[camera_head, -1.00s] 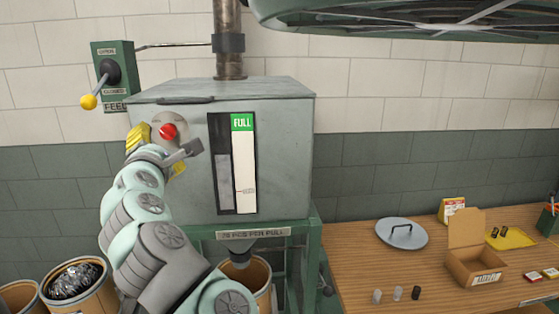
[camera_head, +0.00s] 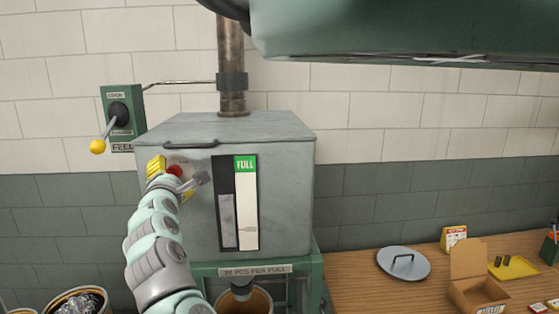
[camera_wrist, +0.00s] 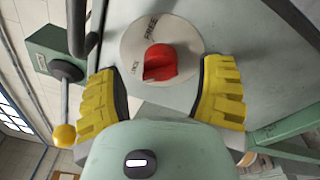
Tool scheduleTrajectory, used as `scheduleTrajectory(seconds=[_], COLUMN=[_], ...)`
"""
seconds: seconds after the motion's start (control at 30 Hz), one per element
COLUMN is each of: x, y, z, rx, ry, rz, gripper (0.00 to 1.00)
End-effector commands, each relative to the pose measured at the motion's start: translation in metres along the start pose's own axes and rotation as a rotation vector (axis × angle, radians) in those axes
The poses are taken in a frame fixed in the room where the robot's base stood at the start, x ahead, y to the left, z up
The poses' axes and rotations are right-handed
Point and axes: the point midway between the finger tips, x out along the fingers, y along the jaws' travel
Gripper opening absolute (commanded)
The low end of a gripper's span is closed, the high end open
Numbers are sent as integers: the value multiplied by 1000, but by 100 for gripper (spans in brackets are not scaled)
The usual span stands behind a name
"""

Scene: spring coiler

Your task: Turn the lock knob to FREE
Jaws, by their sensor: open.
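The red lock knob (camera_wrist: 160,63) sits on a round pale dial plate (camera_wrist: 187,33) on the front of the grey metal hopper (camera_head: 185,235). In the wrist view the plate is lettered FREE near the top and LOCK at the left. The knob's narrower end points toward the LOCK side. My gripper (camera_wrist: 162,95) is open, with one yellow finger on each side of the knob and visible gaps between. In the head view the knob (camera_head: 175,170) is partly hidden behind my gripper (camera_head: 172,172).
A feed lever with a yellow ball (camera_head: 97,147) is on a green wall box left of the hopper. The wooden table (camera_head: 370,290) at right holds a grey lid (camera_head: 404,263) and an open carton (camera_head: 478,290). A dark green overhead part (camera_head: 400,35) hangs above.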

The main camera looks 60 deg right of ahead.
Motion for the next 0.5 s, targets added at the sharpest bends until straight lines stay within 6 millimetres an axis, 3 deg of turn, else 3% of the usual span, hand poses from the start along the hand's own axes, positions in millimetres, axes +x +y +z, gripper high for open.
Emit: scheduleTrajectory(seconds=[0.5], x=[17], y=[1], z=[-3], rx=[-2], ry=[5], rz=[2], gripper=[69])
